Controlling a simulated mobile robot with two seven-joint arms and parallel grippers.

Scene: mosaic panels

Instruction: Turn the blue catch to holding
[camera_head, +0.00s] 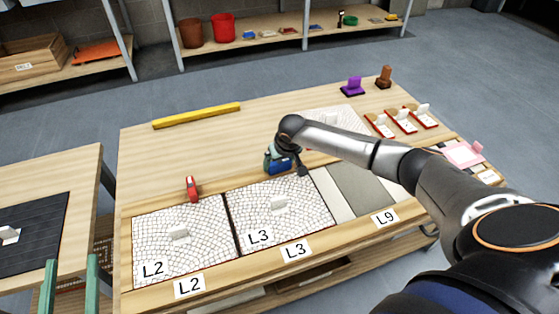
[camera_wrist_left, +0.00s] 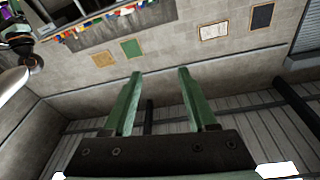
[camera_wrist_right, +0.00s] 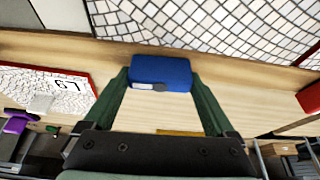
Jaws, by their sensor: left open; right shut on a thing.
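The blue catch (camera_head: 278,167) is a small block at the back edge of the L3 mosaic panel (camera_head: 255,205). In the right wrist view the blue catch (camera_wrist_right: 161,70) sits between the fingers, its long side across the gap, close to the white mosaic. I cannot tell whether it overlaps the panel's edge. My right gripper (camera_head: 277,158) is shut on it, and its fingers (camera_wrist_right: 162,85) show at both ends. My left gripper (camera_head: 71,280) is open and empty at the lower left, away from the catch; its fingers show in the left wrist view (camera_wrist_left: 157,80).
A red catch (camera_head: 192,188) stands at the back edge of the L2 panel (camera_head: 160,238). A yellow bar (camera_head: 197,115) lies at the table's back. A purple tool (camera_head: 352,87) and a brown tool (camera_head: 384,77) stand at the far right.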

